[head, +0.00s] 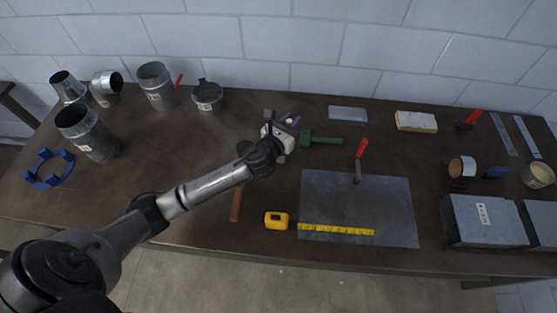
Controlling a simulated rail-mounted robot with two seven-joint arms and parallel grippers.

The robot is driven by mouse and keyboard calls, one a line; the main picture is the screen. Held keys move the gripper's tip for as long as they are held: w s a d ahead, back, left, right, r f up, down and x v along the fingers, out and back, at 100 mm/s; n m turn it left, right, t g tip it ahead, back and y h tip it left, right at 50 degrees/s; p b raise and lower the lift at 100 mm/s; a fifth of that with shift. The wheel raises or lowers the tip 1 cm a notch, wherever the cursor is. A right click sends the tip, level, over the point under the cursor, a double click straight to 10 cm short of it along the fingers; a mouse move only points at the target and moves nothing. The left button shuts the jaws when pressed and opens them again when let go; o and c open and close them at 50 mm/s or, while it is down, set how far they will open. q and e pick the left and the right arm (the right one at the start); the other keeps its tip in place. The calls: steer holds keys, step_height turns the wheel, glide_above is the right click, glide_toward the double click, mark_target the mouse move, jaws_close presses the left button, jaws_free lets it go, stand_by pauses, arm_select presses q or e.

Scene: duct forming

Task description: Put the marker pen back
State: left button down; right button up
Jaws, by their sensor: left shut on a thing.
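My left gripper (284,122) is over the middle of the table, seen from behind past my arm. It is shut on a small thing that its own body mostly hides. Only a bit of purple and white shows at the fingers, and I take this to be the marker pen (291,117). I cannot tell how the pen is tilted or whether it touches the table. My right gripper is not in view.
A green-handled tool (321,141) lies just right of the gripper. A metal sheet (390,205) bears a red-handled tool (361,157) and a yellow tape (335,229). Duct pieces (157,87) stand at left; a cup (461,168) and metal boxes (482,220) are at right.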

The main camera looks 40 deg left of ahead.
arm_select(q)
steer(key=a+f+b, duration=0.1)
steer(key=f+b, duration=0.1)
steer(key=f, duration=0.4)
steer(key=w+a+f+b, duration=0.1)
steer(key=a+f+b, duration=0.1)
steer(key=f, duration=0.5)
steer(key=shift+a, duration=0.3)
steer(key=shift+f+b, duration=0.1)
steer(key=shift+b, duration=0.25)
steer(key=shift+f, duration=0.15)
steer(key=c, duration=1)
jaws_free()
steer(key=shift+w, duration=0.1)
